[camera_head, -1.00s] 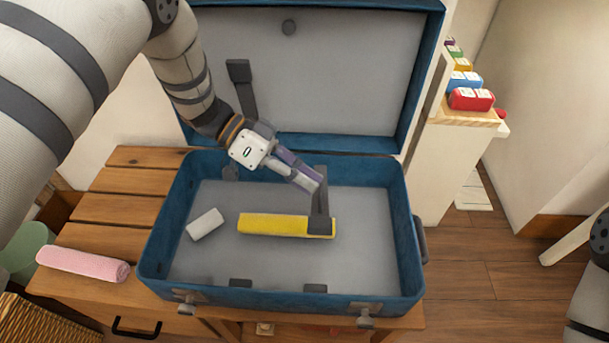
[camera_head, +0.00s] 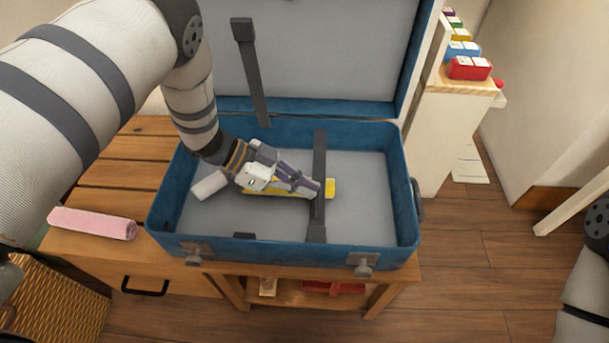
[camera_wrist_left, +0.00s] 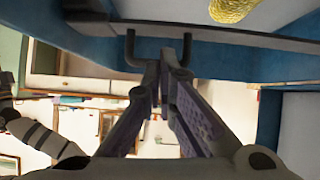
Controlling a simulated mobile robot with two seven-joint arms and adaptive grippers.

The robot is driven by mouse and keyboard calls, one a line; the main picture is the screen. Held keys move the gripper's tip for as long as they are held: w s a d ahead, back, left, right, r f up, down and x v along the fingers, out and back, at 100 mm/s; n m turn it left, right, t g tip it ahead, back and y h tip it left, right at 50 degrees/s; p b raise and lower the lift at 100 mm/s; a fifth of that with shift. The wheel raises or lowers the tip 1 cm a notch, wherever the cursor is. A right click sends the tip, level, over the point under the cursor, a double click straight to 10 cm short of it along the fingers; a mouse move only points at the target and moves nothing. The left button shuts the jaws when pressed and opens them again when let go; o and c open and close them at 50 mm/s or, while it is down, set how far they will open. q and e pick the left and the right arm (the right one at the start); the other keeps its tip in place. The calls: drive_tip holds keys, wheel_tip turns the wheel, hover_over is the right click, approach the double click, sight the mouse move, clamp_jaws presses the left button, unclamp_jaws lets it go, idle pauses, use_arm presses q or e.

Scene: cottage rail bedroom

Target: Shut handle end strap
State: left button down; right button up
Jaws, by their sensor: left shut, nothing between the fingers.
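The open blue suitcase (camera_head: 290,250) stands on a wooden bench, with its dark handle (camera_head: 419,200) on the right side. The dark handle-end strap (camera_head: 319,150) runs from the back wall across the inside to the front wall; its end lies at the front dark catch (camera_head: 316,234). I cannot tell whether it is fastened. My left gripper (camera_head: 316,187) is shut and empty, its tips at the strap's middle, above a yellow item (camera_head: 330,188). In the left wrist view its closed fingers (camera_wrist_left: 166,62) show before the handle (camera_wrist_left: 132,48). My right gripper is out of view.
The other strap (camera_head: 252,75) stands up against the raised lid (camera_head: 330,50). A pink roll (camera_head: 92,223) lies on the bench (camera_head: 130,195). A shelf (camera_head: 440,120) with coloured boxes stands at right.

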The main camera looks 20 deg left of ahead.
use_arm(q)
drive_tip(key=shift+s+f, duration=0.1)
drive_tip(key=shift+f, duration=0.35)
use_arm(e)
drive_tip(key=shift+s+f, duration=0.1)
